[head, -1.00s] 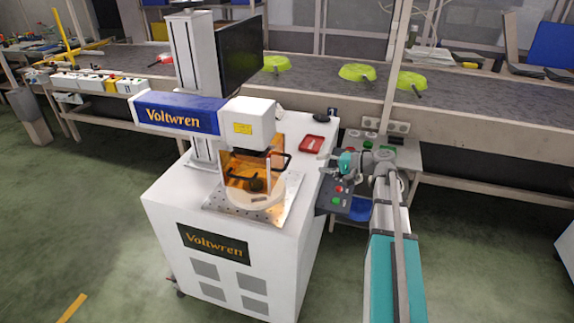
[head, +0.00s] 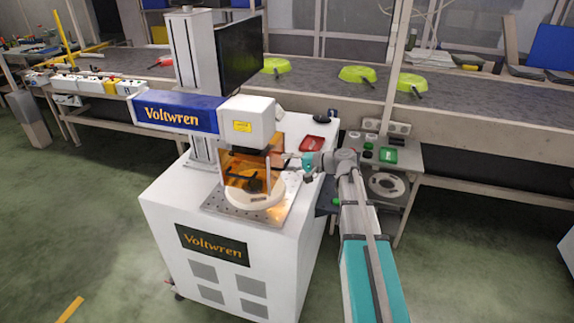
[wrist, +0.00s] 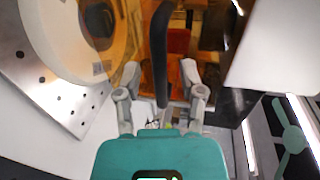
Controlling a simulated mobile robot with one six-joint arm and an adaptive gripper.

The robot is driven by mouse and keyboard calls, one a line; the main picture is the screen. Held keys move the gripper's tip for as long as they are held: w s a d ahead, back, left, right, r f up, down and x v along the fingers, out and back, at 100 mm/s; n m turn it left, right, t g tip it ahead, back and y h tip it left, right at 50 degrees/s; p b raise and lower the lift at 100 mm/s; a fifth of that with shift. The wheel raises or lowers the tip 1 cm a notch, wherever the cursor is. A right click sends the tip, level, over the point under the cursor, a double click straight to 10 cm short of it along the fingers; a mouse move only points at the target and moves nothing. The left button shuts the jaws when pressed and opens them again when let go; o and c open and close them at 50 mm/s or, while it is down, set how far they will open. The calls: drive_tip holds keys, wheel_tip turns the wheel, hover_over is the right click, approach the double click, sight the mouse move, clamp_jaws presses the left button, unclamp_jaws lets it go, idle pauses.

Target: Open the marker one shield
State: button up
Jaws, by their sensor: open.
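The marker one shield is an orange see-through guard (head: 237,168) under the marker's head (head: 247,122). It stands around a white round part on a perforated metal plate. A black handle shows on the shield in the wrist view (wrist: 160,60). My gripper (head: 290,162) is at the shield's right side in the head view. In the wrist view my gripper (wrist: 161,80) is open, with the dark handle bar between its two fingers. I cannot tell whether either finger touches the handle.
The white cabinet (head: 225,270) bears the perforated plate (head: 225,212). A red tray (head: 312,144) lies behind my gripper. A conveyor (head: 470,110) with several green pans runs along the back.

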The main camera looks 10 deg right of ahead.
drive_tip(key=shift+w+a, duration=0.1)
drive_tip(key=shift+a, duration=0.1)
clamp_jaws()
idle(0.4)
